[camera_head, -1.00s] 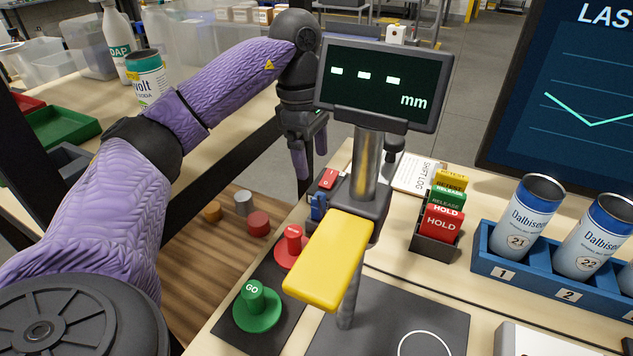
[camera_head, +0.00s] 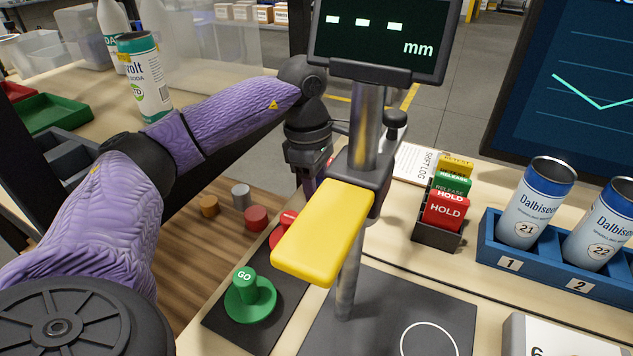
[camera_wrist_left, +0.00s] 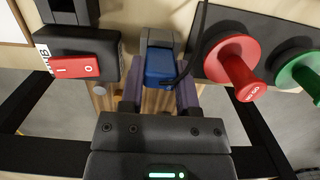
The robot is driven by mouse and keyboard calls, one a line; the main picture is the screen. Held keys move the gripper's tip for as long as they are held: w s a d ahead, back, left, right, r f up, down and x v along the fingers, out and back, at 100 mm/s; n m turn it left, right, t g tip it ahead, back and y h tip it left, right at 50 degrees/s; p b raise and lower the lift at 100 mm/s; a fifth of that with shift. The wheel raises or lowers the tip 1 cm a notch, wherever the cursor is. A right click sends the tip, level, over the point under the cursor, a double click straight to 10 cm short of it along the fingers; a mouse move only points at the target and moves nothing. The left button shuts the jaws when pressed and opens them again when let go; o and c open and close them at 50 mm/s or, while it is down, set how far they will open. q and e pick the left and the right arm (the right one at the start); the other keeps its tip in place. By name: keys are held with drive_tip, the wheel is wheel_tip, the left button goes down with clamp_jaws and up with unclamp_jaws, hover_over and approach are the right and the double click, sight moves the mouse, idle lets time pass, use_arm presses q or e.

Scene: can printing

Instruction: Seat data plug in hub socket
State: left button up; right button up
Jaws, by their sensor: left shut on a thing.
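My left gripper (camera_wrist_left: 160,97) is shut on a blue plug (camera_wrist_left: 160,67) in the left wrist view. A black cable runs up from the plug's right side. The plug's far end meets a grey block (camera_wrist_left: 157,37) at the table edge, which may be the hub socket. I cannot tell how deep the plug sits in it. In the head view my left gripper (camera_head: 309,183) is partly hidden behind the gauge stand, and the plug is hidden there. My right gripper is not in view.
A red rocker switch (camera_wrist_left: 76,66) on a black box is left of the plug. A red button (camera_wrist_left: 236,67) and a green GO button (camera_head: 251,298) are on its other side. A gauge (camera_head: 377,40) with a yellow paddle (camera_head: 322,233) stands close to my gripper.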

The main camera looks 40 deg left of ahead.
use_arm(q)
clamp_jaws()
drive_tip(key=shift+r, duration=0.3)
wheel_tip(320, 180, up, 24)
drive_tip(key=p, duration=1.7)
drive_tip(key=shift+r, duration=0.2)
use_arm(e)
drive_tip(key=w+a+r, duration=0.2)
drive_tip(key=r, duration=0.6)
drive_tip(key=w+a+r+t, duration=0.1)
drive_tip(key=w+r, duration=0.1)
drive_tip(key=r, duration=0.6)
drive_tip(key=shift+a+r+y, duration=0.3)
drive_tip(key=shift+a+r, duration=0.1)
